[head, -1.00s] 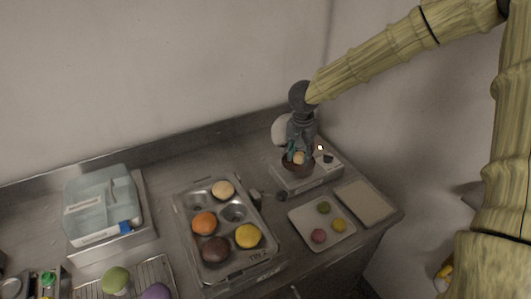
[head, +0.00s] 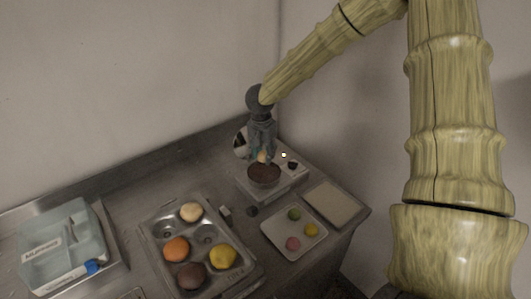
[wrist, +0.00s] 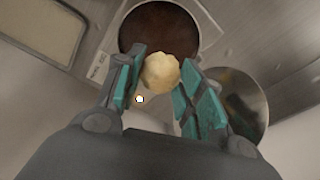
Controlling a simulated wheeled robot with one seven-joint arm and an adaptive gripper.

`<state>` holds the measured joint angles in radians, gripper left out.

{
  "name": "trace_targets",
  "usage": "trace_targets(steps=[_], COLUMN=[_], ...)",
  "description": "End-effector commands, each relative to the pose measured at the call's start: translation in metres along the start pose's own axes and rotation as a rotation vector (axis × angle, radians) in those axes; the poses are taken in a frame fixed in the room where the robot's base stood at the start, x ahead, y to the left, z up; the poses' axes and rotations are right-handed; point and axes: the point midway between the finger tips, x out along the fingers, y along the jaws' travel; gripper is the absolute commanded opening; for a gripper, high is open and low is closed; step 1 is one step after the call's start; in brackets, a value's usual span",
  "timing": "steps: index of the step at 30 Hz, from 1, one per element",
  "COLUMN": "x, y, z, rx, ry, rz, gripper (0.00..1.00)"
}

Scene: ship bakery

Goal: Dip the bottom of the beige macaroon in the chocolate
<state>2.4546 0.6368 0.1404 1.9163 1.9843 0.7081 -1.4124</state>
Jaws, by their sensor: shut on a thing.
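My gripper (head: 263,156) is shut on a beige macaroon (wrist: 161,72), held between its teal finger pads. In the head view the macaroon (head: 262,157) shows small and pale at the fingertips. The round pot of dark chocolate (head: 264,174) stands on a white warmer, below the fingertips. In the wrist view the chocolate (wrist: 155,25) lies behind the macaroon, which overlaps the pot's near edge. The macaroon seems to be above the chocolate, with no clear contact. Its underside is hidden, so I cannot tell whether chocolate is on it.
A metal muffin tray (head: 147,232) holds several macaroons, including another pale beige one (head: 191,212). A white plate (head: 276,236) with three small macaroons and a pale rectangular tray (head: 334,203) are at right. A clear bin (head: 60,240) stands left.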

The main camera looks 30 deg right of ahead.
Motion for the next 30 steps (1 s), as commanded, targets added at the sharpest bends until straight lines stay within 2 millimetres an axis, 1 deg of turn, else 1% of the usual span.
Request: trace_targets(steps=[1,3,30], x=[0.006,0.009,0.049], y=[0.001,0.001,0.005], z=[0.001,0.001,0.006], rx=[0.001,0.001,0.003], ry=[0.0,0.0,-0.001], rz=[0.0,0.0,0.001], gripper=[0.26,0.26,0.26])
